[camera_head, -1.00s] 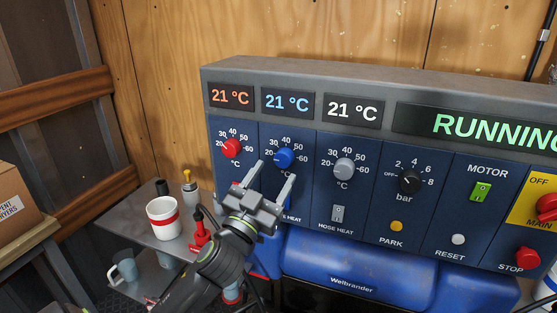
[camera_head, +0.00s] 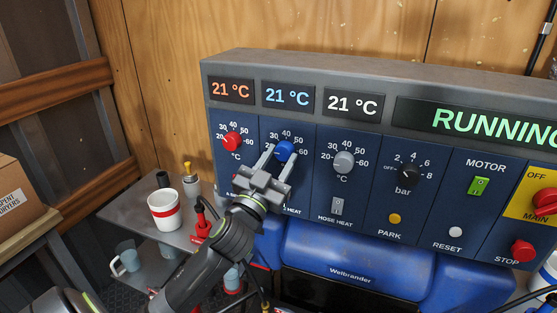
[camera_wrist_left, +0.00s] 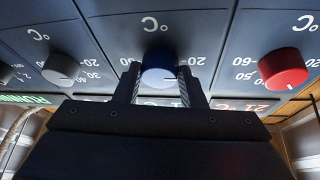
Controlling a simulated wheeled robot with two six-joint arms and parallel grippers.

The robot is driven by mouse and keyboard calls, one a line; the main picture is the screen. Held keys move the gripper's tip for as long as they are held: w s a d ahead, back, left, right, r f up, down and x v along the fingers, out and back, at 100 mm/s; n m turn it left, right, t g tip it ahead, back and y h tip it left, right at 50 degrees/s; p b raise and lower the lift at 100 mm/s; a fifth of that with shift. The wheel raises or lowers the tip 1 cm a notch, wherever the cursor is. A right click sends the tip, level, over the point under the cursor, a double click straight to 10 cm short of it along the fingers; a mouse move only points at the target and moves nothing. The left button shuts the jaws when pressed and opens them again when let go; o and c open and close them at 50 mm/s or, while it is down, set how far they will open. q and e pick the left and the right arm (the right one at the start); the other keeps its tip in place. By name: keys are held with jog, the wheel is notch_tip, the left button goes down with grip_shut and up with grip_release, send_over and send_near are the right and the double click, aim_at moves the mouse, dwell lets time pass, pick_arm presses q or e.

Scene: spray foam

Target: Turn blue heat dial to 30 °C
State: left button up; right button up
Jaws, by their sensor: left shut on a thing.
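The blue heat dial (camera_head: 285,150) is on the panel between the red dial and the grey dial. Its scale runs from 20 to 60, and the blue display (camera_head: 287,95) above it reads 21 °C. My left gripper (camera_head: 280,160) comes up from below with its fingers on both sides of the blue dial, shut on it. In the left wrist view the dial (camera_wrist_left: 159,68) sits between the two fingertips (camera_wrist_left: 158,78). The dial's pointer mark is hard to make out. My right gripper is not in view.
The red dial (camera_head: 232,141) and grey dial (camera_head: 343,162) flank the blue one closely. A hose heat switch (camera_head: 337,206) and a pressure dial (camera_head: 408,174) are further right. A side shelf with a white cup (camera_head: 164,210) stands at left.

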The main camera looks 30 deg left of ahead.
pick_arm(q)
jog(key=shift+a+r+m+h+p, duration=0.1)
jog(key=shift+r+m+h+p, duration=0.15)
jog(key=shift+m+h+p, duration=0.6)
jog(key=m+p, duration=0.2)
jog(key=m+g+h+p, duration=0.1)
jog(key=m+p, duration=0.1)
jog(key=m+h+p, duration=0.1)
jog(key=m+p, duration=0.1)
jog(key=p, duration=0.1)
jog(key=shift+a+r+m, duration=0.1)
jog(key=shift+r+m, duration=0.15)
jog(key=shift+f+m+g+h+p, duration=0.15)
jog(key=shift+m+g+h+p, duration=0.1)
jog(key=shift+m+g+p, duration=0.35)
jog(key=shift+f+m+b, duration=0.15)
jog(key=shift+m+b, duration=0.2)
jog(key=shift+m, duration=0.25)
jog(key=shift+m+h+b, duration=0.3)
jog(key=shift+m+b, duration=0.05)
jog(key=shift+m, duration=0.05)
jog(key=shift+a, duration=0.1)
